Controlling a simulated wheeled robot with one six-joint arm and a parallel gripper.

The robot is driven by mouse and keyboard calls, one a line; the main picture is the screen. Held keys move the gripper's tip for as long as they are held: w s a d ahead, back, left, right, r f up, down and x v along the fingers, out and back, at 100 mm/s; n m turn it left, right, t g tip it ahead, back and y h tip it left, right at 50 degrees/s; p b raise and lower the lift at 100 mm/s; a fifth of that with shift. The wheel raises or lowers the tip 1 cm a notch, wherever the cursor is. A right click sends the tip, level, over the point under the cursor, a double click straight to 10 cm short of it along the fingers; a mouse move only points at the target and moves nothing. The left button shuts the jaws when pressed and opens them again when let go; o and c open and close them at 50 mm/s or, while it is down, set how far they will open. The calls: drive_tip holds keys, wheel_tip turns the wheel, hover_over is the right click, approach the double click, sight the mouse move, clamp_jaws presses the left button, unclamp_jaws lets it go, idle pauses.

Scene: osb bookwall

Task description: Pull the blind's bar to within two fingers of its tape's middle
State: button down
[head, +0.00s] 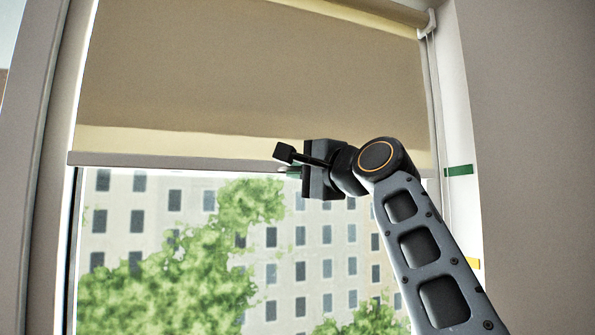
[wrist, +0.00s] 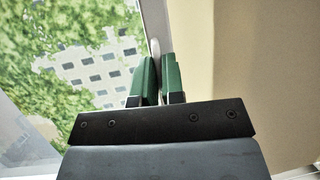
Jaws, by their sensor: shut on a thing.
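The roller blind (head: 250,75) is drawn partly down over the window. Its grey bar (head: 170,162) runs along the lower edge, and its right part is hidden behind my arm. My gripper (head: 290,171) is at the bar, right of its middle. In the wrist view its green fingers (wrist: 158,78) are shut on a small pale rounded tab (wrist: 155,46) at the bar (wrist: 156,15). A green tape (head: 459,170) is on the right window frame, at about the bar's picture height. A yellow tape (head: 474,263) sits lower, partly hidden by my arm.
The window pane (head: 230,250) below the bar shows trees and a building outside. The blind's bracket (head: 428,22) and a thin cord are at the upper right. A plain wall (head: 535,150) is on the right. The space below the bar is clear.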

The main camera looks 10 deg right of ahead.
drive_tip(key=c, duration=1.2)
unclamp_jaws()
drive_tip(key=shift+c, duration=0.2)
drive_tip(key=b+v, duration=0.4)
drive_tip(key=v, duration=0.9)
drive_tip(key=shift+s+b, duration=0.3)
drive_tip(key=shift+s, duration=0.1)
drive_tip(key=shift+d+f, duration=0.1)
drive_tip(key=shift+d, duration=0.05)
